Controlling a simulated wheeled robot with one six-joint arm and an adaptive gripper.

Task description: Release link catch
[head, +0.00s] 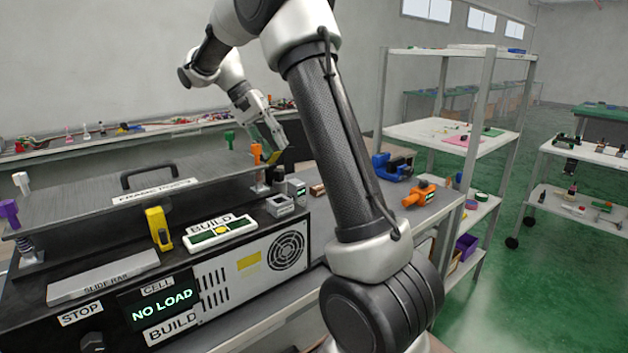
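My gripper (272,150) is at the right end of the grey machine plate (100,188), beside an orange lever (256,153). I cannot tell whether it touches the lever, or whether its fingers are open or shut. A green lever (229,140) stands at the plate's back right corner. A white lever (21,182) and a purple lever (10,212) stand at its left end. A yellow upright lever (158,228) stands in front of the plate. No part is labelled as the link catch, so I cannot tell which it is.
A "BUILD" panel (220,232) and a "NO LOAD" display (162,304) are on the machine front. A black handle (155,174) rises from the plate. A blue fixture (392,166) and an orange device (419,194) sit on the bench at right. Shelves (455,133) stand beyond.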

